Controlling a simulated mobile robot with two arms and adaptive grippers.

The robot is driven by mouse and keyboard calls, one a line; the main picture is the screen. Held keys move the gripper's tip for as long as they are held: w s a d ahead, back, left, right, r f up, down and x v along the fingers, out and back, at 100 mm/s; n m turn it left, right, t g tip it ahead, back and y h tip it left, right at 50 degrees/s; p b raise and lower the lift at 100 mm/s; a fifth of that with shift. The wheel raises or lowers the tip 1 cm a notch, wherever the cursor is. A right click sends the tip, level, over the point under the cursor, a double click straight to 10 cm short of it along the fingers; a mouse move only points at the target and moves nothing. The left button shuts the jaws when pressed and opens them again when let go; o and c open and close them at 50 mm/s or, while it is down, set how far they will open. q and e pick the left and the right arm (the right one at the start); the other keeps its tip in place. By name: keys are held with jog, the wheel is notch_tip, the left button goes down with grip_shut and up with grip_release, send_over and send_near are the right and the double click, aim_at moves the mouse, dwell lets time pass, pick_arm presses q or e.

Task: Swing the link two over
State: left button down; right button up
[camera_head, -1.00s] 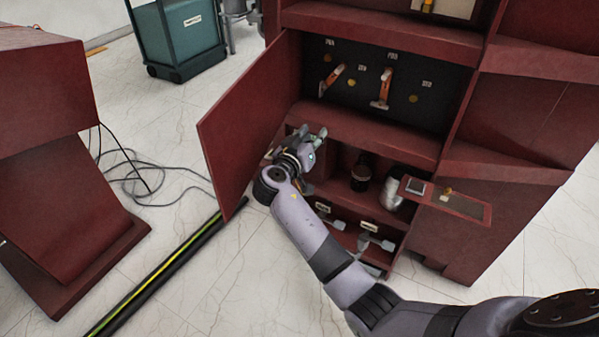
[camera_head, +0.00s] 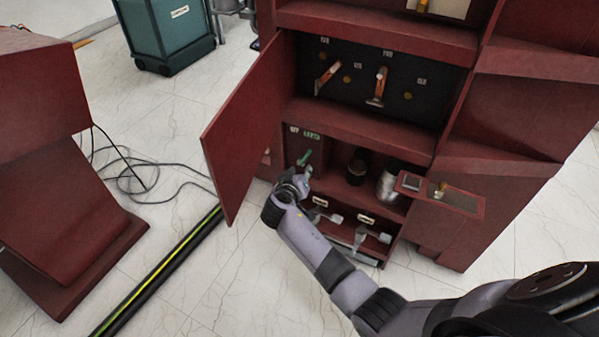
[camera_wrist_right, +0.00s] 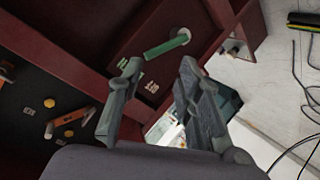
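Two copper-coloured links sit on the black panel (camera_head: 345,94) in the cabinet's upper bay, a left link (camera_head: 327,78) and a right link (camera_head: 379,87). Both lean, and their labels are too small to read. A link also shows at the lower left of the right wrist view (camera_wrist_right: 72,117). A green handle (camera_head: 304,157) is in the lower bay and shows in the right wrist view (camera_wrist_right: 167,44) beyond the fingertips. My right gripper (camera_head: 302,178) is below the panel by the lower bay. Its fingers (camera_wrist_right: 160,66) are apart with nothing between them. My left gripper is out of view.
The open red door (camera_head: 245,135) stands left of my right gripper. A dark bottle (camera_head: 356,168) and a silver cylinder (camera_head: 388,186) stand in the lower bay. Cables (camera_head: 135,180) and a striped bar (camera_head: 160,275) lie on the floor.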

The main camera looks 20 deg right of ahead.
jog(key=shift+c, duration=0.2)
